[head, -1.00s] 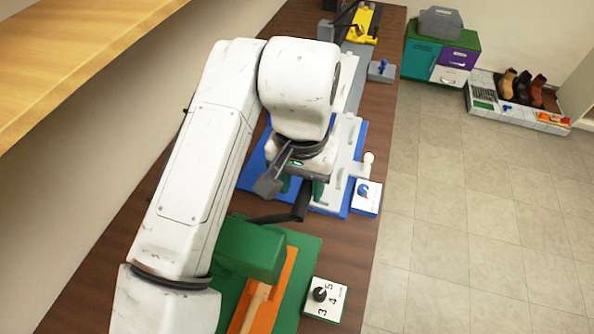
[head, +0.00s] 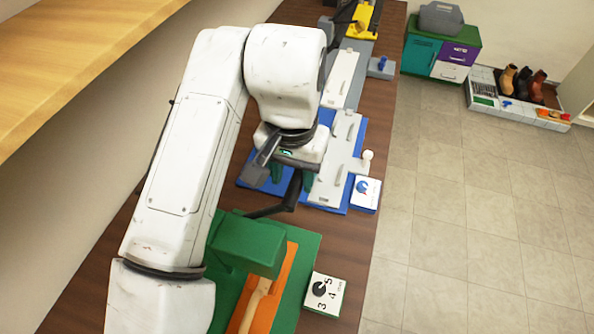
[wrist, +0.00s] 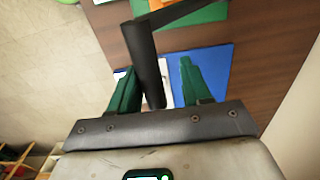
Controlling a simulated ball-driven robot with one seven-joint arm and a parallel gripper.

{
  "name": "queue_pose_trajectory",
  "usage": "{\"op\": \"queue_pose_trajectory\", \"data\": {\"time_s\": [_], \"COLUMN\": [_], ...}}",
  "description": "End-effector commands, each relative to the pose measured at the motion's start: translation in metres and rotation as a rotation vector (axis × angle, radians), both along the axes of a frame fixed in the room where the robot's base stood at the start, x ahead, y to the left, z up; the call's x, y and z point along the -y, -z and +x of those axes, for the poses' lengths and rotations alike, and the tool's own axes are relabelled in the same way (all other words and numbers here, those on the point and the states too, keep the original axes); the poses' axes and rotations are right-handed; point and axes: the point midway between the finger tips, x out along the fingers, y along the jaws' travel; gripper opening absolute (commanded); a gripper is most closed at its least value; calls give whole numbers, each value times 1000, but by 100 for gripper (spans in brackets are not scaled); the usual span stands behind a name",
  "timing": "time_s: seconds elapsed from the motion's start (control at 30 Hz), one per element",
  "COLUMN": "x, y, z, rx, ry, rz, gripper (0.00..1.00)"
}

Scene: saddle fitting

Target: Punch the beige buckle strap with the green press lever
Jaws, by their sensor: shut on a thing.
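The green press (head: 246,246) stands on a green base on the bench. In the head view my gripper (head: 290,180) is partly hidden by my wrist. The beige strap (head: 254,303) lies in an orange channel (head: 272,295) that runs under the press head; its far end is hidden.
A white dial box (head: 325,293) marked 3, 4, 5 sits right of the press. A blue board (head: 357,150) with a white plate and a blue-knob box (head: 366,193) lie beyond. A yellow tool (head: 366,18) is at the far end. Open floor lies to the right.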

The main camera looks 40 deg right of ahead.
Motion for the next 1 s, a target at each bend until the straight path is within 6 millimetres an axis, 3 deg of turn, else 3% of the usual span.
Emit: {"op": "queue_pose_trajectory", "data": {"time_s": [0.53, 1.0], "x": [-2, -1], "y": [0, -33], "z": [2, 1], "rx": [5, 5], "ry": [-7, -4], "rz": [6, 4], "gripper": [51, 51]}}
